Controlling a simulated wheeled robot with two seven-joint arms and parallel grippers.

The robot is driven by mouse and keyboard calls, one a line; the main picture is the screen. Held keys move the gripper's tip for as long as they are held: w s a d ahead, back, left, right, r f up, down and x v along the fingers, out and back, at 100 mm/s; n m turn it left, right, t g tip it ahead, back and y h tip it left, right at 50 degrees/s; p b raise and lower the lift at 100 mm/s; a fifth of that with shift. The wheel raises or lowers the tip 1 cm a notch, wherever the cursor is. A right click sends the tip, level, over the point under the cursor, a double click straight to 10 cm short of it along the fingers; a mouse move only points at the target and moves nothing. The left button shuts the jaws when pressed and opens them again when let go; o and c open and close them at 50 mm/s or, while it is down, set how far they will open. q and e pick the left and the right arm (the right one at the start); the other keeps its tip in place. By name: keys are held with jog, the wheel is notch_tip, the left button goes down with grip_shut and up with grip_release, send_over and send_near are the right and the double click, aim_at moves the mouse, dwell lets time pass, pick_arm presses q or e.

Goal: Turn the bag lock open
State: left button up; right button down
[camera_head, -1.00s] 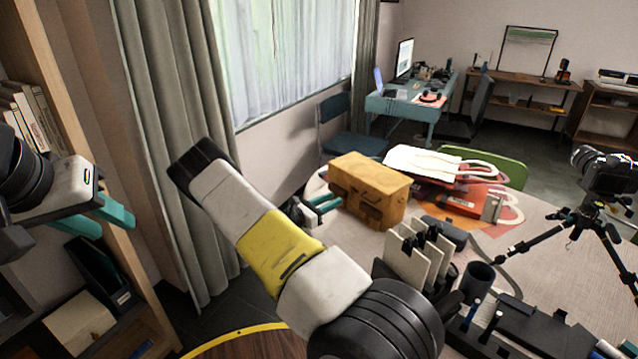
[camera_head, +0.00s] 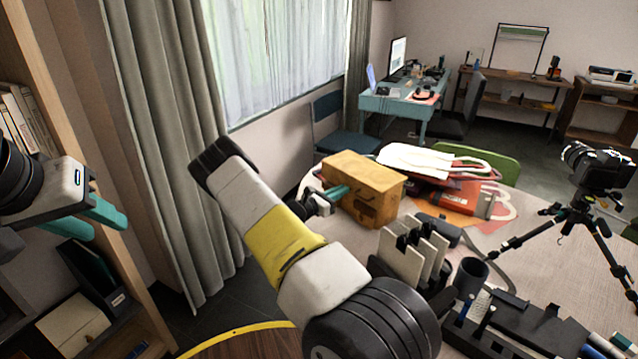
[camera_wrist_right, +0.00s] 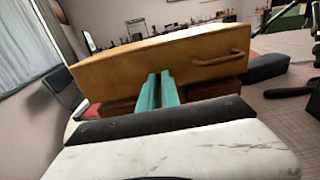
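A tan leather bag (camera_head: 362,172) stands on the round table. Its front flap fills the middle of the right wrist view (camera_wrist_right: 110,72), with a curved handle to the right. My right gripper (camera_head: 336,194) is at the bag's front face. In the right wrist view its teal fingers (camera_wrist_right: 158,84) are close together with a narrow gap, their tips at the lower edge of the flap. They appear shut on the bag lock, which the fingers hide. My left gripper (camera_head: 97,222) is open and empty at the far left, away from the bag, beside the bookshelf.
A red and white tote (camera_head: 440,165) lies behind the bag. A file holder (camera_head: 405,255), a black cup (camera_head: 470,273) and a dark tray stand nearer on the table. A camera on a tripod (camera_head: 585,205) is at right. A wooden shelf (camera_head: 85,150) is close to my left arm.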

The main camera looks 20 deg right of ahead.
jog(key=shift+n, duration=0.3)
jog(key=shift+w+a+f+n, duration=0.1)
jog(key=shift+n, duration=4.2)
jog(key=shift+w+f+n, duration=0.1)
jog(key=shift+n, duration=4.2)
jog(key=c, duration=1.6)
grip_release()
jog(key=shift+o, duration=0.2)
